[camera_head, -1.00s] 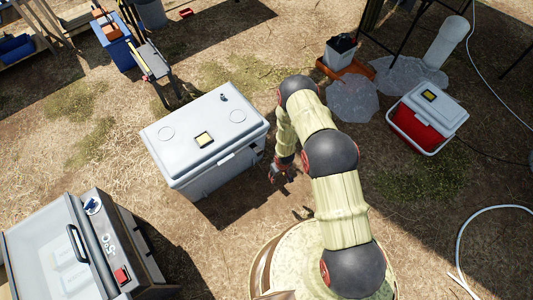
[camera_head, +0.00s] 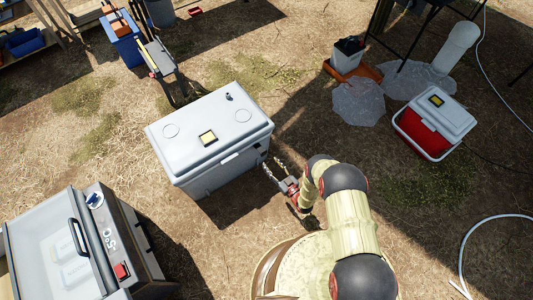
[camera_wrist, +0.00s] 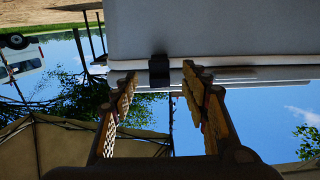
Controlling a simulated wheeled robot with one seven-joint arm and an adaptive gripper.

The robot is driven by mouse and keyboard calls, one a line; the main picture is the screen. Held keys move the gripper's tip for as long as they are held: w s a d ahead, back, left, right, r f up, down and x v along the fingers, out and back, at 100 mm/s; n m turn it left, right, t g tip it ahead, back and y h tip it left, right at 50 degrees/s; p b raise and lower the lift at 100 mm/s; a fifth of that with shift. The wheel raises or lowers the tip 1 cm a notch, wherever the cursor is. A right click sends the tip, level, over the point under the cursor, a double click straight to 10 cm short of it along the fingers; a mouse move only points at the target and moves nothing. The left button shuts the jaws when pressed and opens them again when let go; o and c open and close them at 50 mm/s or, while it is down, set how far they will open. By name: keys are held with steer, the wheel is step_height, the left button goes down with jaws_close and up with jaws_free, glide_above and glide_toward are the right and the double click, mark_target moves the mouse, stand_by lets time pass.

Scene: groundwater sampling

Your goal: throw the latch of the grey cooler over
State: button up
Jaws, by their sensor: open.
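The grey cooler (camera_head: 195,120) stands on the ground with its lid down, left of my arm. In the wrist view its pale wall (camera_wrist: 230,30) fills the top. A small dark latch (camera_wrist: 159,70) sits across the seam there, roughly centred between my fingers. In the head view the latch is too small to make out surely. My gripper (camera_head: 270,161) is open and empty, its fingers pointing at the cooler's front side near the right corner. In the wrist view the gripper (camera_wrist: 160,84) has one finger on each side of the latch's line, with no clear contact.
A red and white cooler (camera_head: 424,133) stands at the right. A blue bin (camera_head: 127,50) and an orange tray (camera_head: 357,73) are farther back. Bare ground lies in front of the grey cooler.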

mark_target(263, 153)
steer(key=shift+r+b+x, duration=0.25)
steer(key=shift+b+x, duration=0.2)
steer(key=shift+x, duration=0.9)
steer(key=shift+r+b+x, duration=0.2)
steer(key=shift+b+x, duration=0.2)
steer(key=shift+x, duration=0.9)
steer(key=shift+r+b+x, duration=0.25)
steer(key=shift+b+x, duration=0.2)
steer(key=shift+x, duration=0.9)
steer(key=shift+c, duration=0.9)
jaws_close()
